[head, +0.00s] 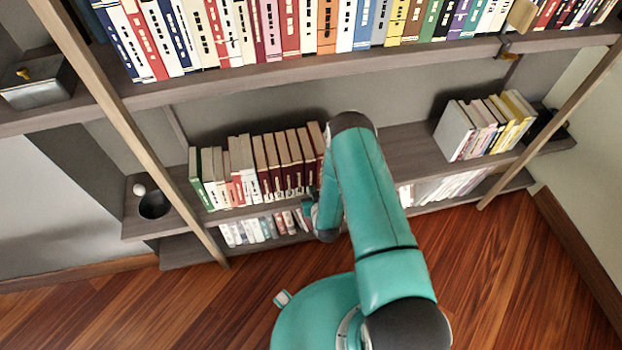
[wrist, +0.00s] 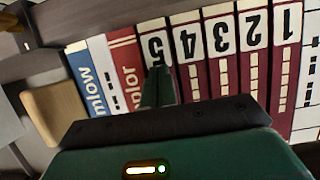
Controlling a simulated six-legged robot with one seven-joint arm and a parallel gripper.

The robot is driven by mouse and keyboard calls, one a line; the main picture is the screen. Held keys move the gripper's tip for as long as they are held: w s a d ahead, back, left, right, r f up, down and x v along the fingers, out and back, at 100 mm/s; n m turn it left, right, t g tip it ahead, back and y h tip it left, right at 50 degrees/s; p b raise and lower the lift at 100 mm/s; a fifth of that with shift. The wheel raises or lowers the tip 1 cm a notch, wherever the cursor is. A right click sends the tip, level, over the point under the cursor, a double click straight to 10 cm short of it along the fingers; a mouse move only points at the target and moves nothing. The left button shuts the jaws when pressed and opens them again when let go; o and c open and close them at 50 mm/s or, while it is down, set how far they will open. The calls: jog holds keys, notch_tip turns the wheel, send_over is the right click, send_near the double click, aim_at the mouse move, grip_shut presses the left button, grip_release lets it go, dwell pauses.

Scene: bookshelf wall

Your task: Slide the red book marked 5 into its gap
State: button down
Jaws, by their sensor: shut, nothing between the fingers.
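In the wrist view the dark red book marked 5 (wrist: 155,45) stands upright in the row, its number upside down in the picture. The dark red book marked 4 (wrist: 190,42) is beside it on the right, and a brighter red book (wrist: 123,55) is on its left. The spine of book 5 looks about level with book 4; I cannot tell its exact depth. My gripper (wrist: 158,87) is shut and empty, its fingers in front of the spine of book 5 and hiding its lower part. Whether they touch it is unclear.
The dark red books marked 3 (wrist: 221,36), 2 (wrist: 253,32) and 1 (wrist: 287,25) continue the row. A blue book (wrist: 85,75) and a wooden block (wrist: 55,112) are at the left. In the head view, the upper shelf (head: 330,72) overhangs this row.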

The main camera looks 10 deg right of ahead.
jog(key=s, duration=0.4)
dwell(0.4)
